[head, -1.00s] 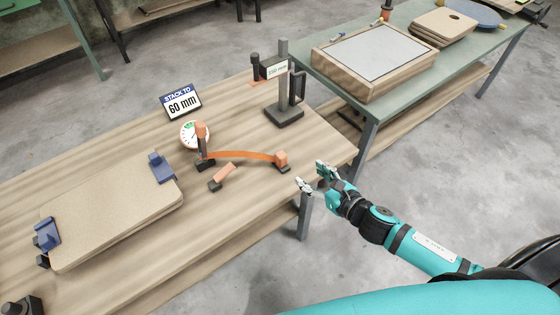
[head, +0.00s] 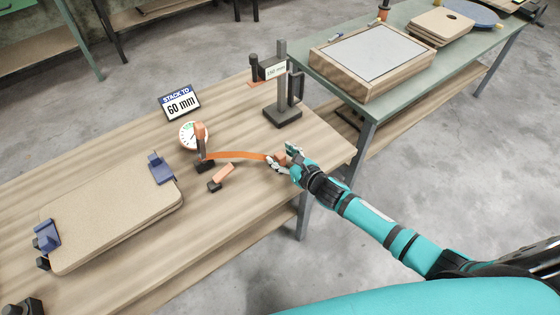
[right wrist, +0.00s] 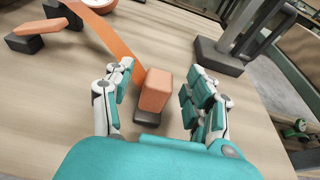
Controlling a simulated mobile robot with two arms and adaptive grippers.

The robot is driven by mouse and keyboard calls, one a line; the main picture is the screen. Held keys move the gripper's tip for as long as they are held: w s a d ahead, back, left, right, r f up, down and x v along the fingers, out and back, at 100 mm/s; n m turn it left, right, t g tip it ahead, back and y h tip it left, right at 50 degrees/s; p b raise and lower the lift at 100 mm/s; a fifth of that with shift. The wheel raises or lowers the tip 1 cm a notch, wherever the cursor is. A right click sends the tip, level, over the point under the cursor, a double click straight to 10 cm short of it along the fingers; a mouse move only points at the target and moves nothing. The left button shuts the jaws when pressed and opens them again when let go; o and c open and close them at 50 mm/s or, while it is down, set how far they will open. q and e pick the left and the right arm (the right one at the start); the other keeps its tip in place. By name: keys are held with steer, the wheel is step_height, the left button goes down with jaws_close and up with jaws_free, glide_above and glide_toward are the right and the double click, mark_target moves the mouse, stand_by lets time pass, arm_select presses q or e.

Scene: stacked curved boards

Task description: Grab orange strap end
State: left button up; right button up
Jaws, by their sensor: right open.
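The orange strap (head: 236,155) stretches across the wooden table from a dark post by the round dial to an orange end block. In the right wrist view the strap end (right wrist: 156,90) is an orange block on a small dark base. My right gripper (head: 283,158) is open at this end and partly covers it in the head view. In the right wrist view its two fingers (right wrist: 158,98) stand on either side of the block, with a gap visible on each side. My left gripper is not in view.
A dark stand (head: 283,112) with a 150 mm label rises behind the strap end. A short orange-topped piece (head: 222,176) lies in front of the strap. Stacked curved boards (head: 110,215) with blue clamps lie at left. The dial (head: 193,134) and 60 mm sign (head: 180,102) stand behind.

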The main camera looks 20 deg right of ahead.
steer(key=c, duration=1.1)
jaws_close()
steer(key=shift+r, duration=0.1)
